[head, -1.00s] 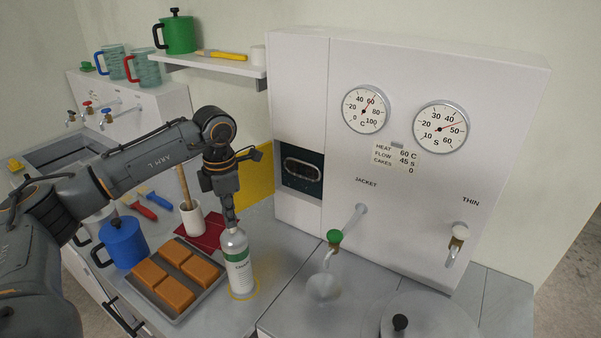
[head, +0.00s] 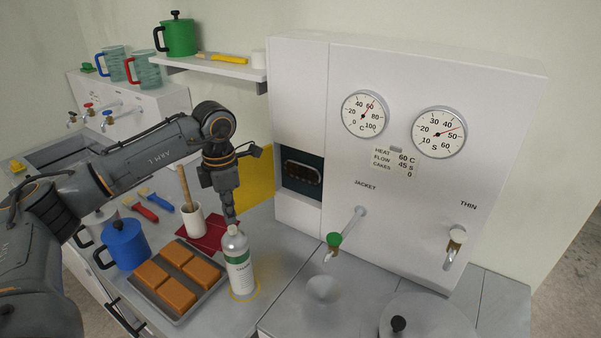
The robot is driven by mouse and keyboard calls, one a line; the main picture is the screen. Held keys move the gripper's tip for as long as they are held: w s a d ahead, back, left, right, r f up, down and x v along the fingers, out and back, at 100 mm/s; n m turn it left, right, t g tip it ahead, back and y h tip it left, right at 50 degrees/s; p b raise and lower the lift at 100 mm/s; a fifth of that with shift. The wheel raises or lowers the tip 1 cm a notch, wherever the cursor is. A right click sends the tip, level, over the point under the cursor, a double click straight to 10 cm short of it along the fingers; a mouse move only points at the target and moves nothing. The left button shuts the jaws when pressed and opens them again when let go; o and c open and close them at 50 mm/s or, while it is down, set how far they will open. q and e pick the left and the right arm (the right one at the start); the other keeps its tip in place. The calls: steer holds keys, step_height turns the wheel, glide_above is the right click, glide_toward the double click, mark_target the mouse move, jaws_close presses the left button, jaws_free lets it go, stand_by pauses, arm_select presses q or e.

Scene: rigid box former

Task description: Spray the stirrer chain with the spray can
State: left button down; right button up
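The spray can (head: 239,264), white with a green band, stands upright on the grey worktop within a yellow ring mark. My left gripper (head: 231,219) points down at the can's top, its narrow fingers close together. I cannot tell whether they touch or hold the cap. An oval chain-like loop (head: 302,172) shows inside the dark opening of the white machine, right of and behind the can; it looks like the stirrer chain, but detail is small. My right gripper is not in view.
A tray (head: 190,312) of brown blocks and a blue lidded jug (head: 124,243) are left of the can. A white pot (head: 193,222) with a wooden handle stands behind. The green-handled tap (head: 334,239) juts out to the right.

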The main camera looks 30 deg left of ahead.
mark_target(233, 228)
arm_select(q)
steer(key=shift+r, duration=0.1)
stand_by(0.3)
step_height(233, 228, up, 6)
steer(key=p, duration=0.4)
steer(key=shift+f, duration=0.2)
